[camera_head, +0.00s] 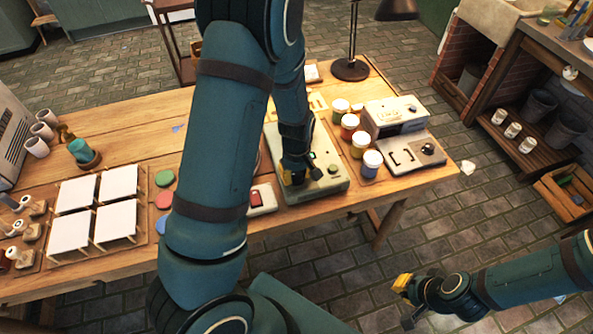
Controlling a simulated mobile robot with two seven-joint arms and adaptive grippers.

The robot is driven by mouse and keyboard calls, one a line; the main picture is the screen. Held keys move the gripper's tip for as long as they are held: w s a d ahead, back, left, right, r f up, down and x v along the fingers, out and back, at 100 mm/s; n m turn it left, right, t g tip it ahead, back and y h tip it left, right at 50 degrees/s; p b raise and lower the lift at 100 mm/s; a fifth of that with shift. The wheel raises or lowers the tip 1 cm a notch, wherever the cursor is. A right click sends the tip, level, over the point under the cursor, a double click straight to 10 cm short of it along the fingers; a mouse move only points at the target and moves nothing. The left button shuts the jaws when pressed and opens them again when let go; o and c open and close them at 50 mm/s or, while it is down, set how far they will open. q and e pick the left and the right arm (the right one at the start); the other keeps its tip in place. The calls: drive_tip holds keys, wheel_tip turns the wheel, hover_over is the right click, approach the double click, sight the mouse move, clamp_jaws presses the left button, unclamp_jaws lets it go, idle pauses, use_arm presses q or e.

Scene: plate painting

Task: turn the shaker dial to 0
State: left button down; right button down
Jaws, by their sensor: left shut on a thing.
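The shaker (338,180) is a pale grey-green box on the wooden table, right of centre. My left gripper (298,181) reaches down from above to its front face and is shut on the dial, which the fingers mostly hide. The dial's pointer and the 0 mark cannot be read. A small dark knob and a round greenish button show just right of the fingers. My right gripper (407,301) hangs empty over the floor at the lower right, away from the table. Its fingers look spread apart.
Several paint jars (359,145) and a grey-white device (405,155) stand right of the shaker. A red-switched box (262,200) sits close on its left. White tiles on a rack (144,212) lie farther left. A lamp (350,69) stands behind.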

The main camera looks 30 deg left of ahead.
sight(296, 174)
use_arm(q)
drive_tip(key=shift+s+f+n, duration=0.1)
drive_tip(key=shift+n, duration=0.5)
drive_tip(key=c, duration=0.6)
unclamp_jaws()
drive_tip(key=shift+o, duration=0.2)
drive_tip(key=shift+r, duration=0.65)
wheel_tip(296, 174, up, 11)
drive_tip(key=shift+f, duration=0.15)
